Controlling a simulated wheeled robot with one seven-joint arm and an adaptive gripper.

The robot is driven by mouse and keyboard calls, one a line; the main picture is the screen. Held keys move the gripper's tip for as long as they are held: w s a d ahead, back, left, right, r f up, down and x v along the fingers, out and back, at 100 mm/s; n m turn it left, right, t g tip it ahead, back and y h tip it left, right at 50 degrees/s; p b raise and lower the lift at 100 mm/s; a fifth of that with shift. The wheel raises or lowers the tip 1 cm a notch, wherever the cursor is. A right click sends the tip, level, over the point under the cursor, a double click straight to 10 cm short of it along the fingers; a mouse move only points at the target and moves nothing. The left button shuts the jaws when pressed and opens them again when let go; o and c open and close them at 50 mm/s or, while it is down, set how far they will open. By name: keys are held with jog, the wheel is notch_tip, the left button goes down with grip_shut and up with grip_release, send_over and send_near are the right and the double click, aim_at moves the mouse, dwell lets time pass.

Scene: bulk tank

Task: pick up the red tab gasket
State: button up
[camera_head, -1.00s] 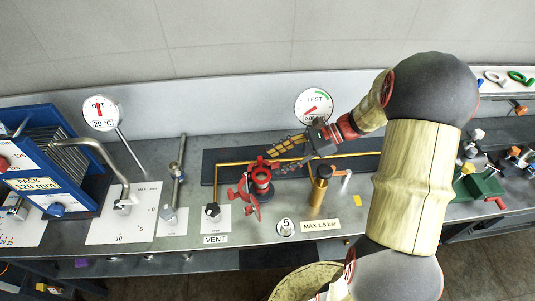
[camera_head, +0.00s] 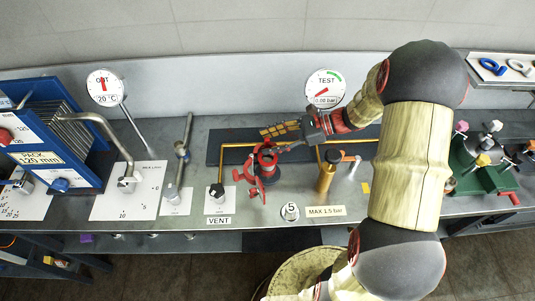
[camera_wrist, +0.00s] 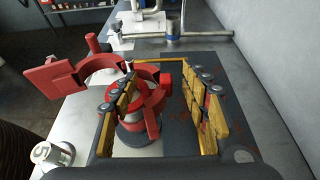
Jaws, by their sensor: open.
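A red ring (camera_wrist: 145,78) lies on top of the upright round fitting in the wrist view. It looks like the red tab gasket, with a tab-like piece on its near right side. A red hinged clamp (camera_wrist: 75,72) hangs open around the fitting and extends left; in the head view the clamp (camera_head: 255,181) and ring merge into one red shape. My gripper (camera_wrist: 163,80) is open, with yellow-padded fingers. It is over the fitting, the left finger in front of the ring and the right finger beyond its right side. I see no clear contact; the left finger hides part of the ring.
A brass cylinder with a black top (camera_head: 326,172) stands right of the fitting. The VENT valve (camera_head: 216,191) and a steel pipe valve (camera_head: 180,160) stand left. The TEST gauge (camera_head: 325,87) is behind. Blue and white rings lie on a tray (camera_head: 505,74) at far right.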

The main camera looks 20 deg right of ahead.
jog(key=shift+a, duration=0.1)
jog(key=shift+c, duration=1.2)
jog(key=shift+f, duration=0.15)
grip_shut()
